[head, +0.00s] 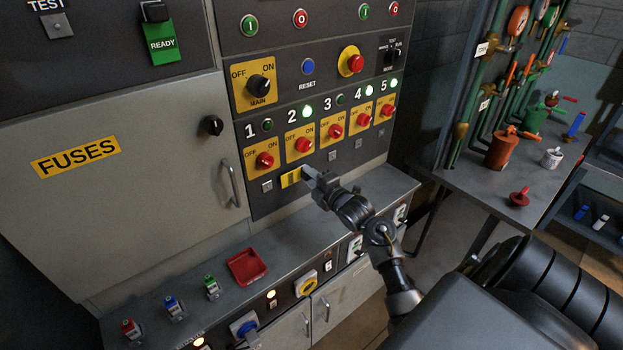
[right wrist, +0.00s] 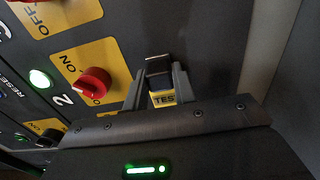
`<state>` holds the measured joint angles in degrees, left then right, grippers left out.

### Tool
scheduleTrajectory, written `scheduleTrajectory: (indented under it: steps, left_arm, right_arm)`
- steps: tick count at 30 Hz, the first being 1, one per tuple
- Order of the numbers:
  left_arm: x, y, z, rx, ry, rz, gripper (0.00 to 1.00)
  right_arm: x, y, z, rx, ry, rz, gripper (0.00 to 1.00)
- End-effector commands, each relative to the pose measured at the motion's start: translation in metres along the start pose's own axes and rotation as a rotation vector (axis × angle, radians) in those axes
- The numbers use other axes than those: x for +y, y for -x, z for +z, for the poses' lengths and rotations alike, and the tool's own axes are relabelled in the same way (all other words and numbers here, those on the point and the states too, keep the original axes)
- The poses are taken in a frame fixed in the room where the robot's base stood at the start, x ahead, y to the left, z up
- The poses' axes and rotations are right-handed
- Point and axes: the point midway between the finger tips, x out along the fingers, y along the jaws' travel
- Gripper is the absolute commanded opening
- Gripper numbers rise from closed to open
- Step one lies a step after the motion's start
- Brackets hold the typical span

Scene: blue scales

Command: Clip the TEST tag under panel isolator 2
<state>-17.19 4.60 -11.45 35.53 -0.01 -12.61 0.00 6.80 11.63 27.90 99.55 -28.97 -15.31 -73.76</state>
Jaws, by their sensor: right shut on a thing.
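Isolator 2 (head: 303,145) is a red knob on a yellow plate, with a lit green lamp above it. It also shows in the right wrist view (right wrist: 93,80). The yellow TEST tag (head: 290,178) is at the panel face just below isolator 2. In the right wrist view, the tag's lettering "TES" (right wrist: 164,99) shows below a dark block between the fingers. My right gripper (head: 310,174) is shut on the tag and reaches the panel from the lower right. The holder under isolator 2 is hidden, so I cannot tell whether the tag is seated. My left gripper is out of view.
Small holders sit under the other isolators, such as isolator 1's (head: 267,186). A green READY tag (head: 162,43) hangs at upper left, beside an empty TEST hook (head: 58,26). A console ledge (head: 215,270) with a red tray (head: 247,267) lies below the panel.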

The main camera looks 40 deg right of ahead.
Motion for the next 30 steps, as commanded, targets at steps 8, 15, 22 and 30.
scheduleTrajectory:
  steps: [8,15,22,30]
  left_arm:
    - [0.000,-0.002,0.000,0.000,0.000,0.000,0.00]
    - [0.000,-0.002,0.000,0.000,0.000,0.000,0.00]
    - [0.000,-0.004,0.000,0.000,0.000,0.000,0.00]
    - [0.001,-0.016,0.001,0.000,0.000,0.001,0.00]
  right_arm:
    - [0.001,-0.004,0.000,0.000,0.000,0.001,0.38]
    - [0.000,-0.004,0.000,0.000,0.000,0.001,0.52]
    - [-0.001,0.003,0.001,-0.001,0.002,0.000,0.52]
    - [-0.004,0.049,0.001,-0.001,0.004,-0.002,0.52]
